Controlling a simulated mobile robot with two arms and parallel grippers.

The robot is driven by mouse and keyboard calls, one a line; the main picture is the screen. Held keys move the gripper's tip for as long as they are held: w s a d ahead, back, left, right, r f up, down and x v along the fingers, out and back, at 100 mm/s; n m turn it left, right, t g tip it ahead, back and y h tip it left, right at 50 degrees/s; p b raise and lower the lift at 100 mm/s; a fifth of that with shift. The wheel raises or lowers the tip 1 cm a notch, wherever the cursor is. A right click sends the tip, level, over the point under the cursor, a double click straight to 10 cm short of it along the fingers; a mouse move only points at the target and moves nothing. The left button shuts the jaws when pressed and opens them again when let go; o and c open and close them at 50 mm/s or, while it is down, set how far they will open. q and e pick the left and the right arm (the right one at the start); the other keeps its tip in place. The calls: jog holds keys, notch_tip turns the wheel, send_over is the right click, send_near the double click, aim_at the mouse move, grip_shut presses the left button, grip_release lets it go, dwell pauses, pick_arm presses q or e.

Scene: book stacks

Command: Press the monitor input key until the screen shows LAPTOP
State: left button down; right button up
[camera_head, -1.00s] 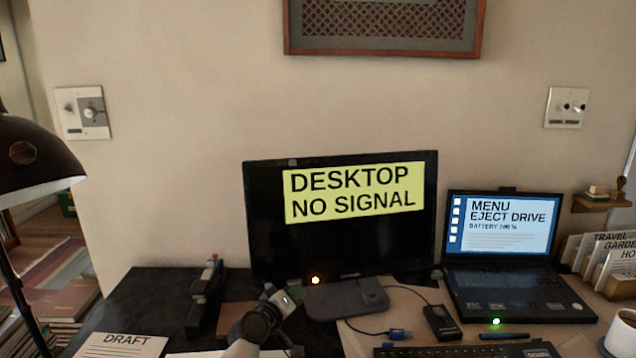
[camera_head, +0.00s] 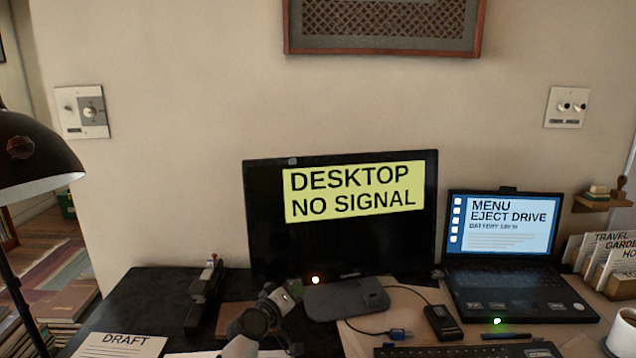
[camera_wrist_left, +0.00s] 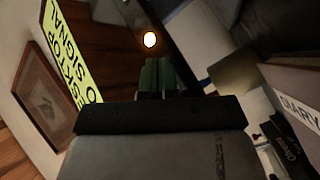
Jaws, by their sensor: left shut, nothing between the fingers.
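The monitor (camera_head: 340,245) stands at the back of the desk, its yellow panel reading DESKTOP NO SIGNAL. An orange-white light (camera_head: 315,280) glows at its lower edge, and shows in the left wrist view (camera_wrist_left: 150,40) just beyond the fingertips. I cannot make out a separate input key. My left gripper (camera_head: 293,288) is just left of and below the light, with its green fingers shut and empty; in the left wrist view the fingers (camera_wrist_left: 157,75) are side by side. Whether they touch the monitor is not clear. My right gripper is not in view.
A laptop (camera_head: 510,290) showing MENU EJECT DRIVE stands right of the monitor. A black box with a cable (camera_head: 441,322), a keyboard (camera_head: 470,350) and a mug (camera_head: 622,330) lie in front. A black lamp (camera_head: 35,160) is at left, with a DRAFT sheet (camera_head: 118,345) nearby.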

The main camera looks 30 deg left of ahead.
pick_arm(q)
jog(key=shift+w+a, duration=0.1)
dwell(0.3)
jog(key=shift+s+d+r, duration=0.1)
jog(key=shift+s+d, duration=0.3)
jog(key=shift+s, duration=0.1)
jog(key=shift+p, duration=0.3)
jog(key=s+d+p, duration=0.2)
jog(key=s+d+r+p, duration=0.1)
jog(key=s+d+p, duration=0.1)
jog(key=shift+s, duration=0.15)
dwell(1.0)
